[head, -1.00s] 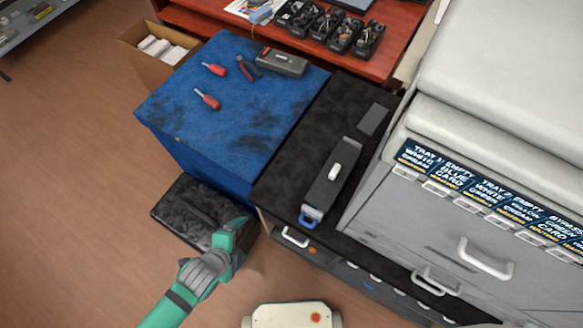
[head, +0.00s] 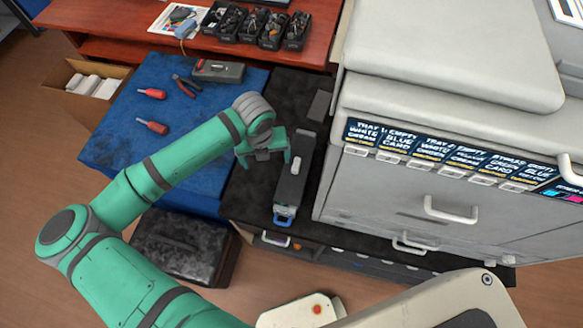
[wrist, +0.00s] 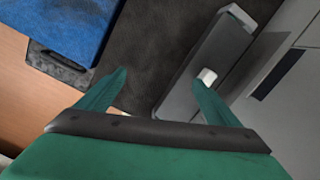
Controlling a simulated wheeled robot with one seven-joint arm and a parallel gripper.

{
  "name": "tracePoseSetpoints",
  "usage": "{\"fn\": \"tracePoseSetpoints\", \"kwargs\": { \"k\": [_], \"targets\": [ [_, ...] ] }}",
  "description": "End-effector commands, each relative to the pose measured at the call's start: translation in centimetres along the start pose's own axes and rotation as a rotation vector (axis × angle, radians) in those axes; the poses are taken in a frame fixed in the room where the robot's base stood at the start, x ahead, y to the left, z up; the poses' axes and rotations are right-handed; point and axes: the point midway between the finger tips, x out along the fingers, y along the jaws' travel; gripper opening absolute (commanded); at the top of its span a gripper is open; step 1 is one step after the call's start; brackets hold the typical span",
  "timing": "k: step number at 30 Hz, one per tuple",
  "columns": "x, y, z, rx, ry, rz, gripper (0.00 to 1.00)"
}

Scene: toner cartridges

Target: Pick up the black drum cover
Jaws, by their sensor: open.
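A long dark grey unit (head: 292,180) with a white knob and a blue handle at its near end lies on the black-topped cabinet (head: 243,196). A small flat dark plate (head: 319,105) lies beyond its far end. I cannot tell for sure which of these is the black drum cover. My gripper (head: 264,160) is open and empty above the black top, close to the unit's left side. In the wrist view, the long unit (wrist: 178,100) runs diagonally, partly hidden behind the right finger of my gripper (wrist: 160,80). I see no contact.
A blue-covered table (head: 115,145) with red screwdrivers, pliers and a grey box stands left. A grey machine (head: 400,190) rises close on the right. A black case (head: 180,245) sits on the floor. A red desk (head: 110,45) with black bins is behind.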

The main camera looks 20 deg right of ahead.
Motion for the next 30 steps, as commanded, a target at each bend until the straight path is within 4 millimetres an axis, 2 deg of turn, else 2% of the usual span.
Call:
{"fn": "tracePoseSetpoints", "kwargs": {
  "k": [1,3,6,10,14,21,30],
  "targets": [
    [-0.8,-2.1,0.5,0.078,0.016,0.002,0.86],
    [-1.9,-4.4,0.8,0.177,0.04,0.005,0.86],
    [-3.2,-6.8,1.0,0.287,0.067,0.008,0.86],
    [-4.2,-8.7,1.0,0.374,0.089,0.008,0.86],
    [-3.8,-9.2,0.8,0.403,0.099,0.008,0.86],
    [-0.3,-9.1,0.4,0.402,0.1,0.007,0.86],
    [1.9,-9.0,0.1,0.4,0.099,0.007,0.86]
  ]
}}
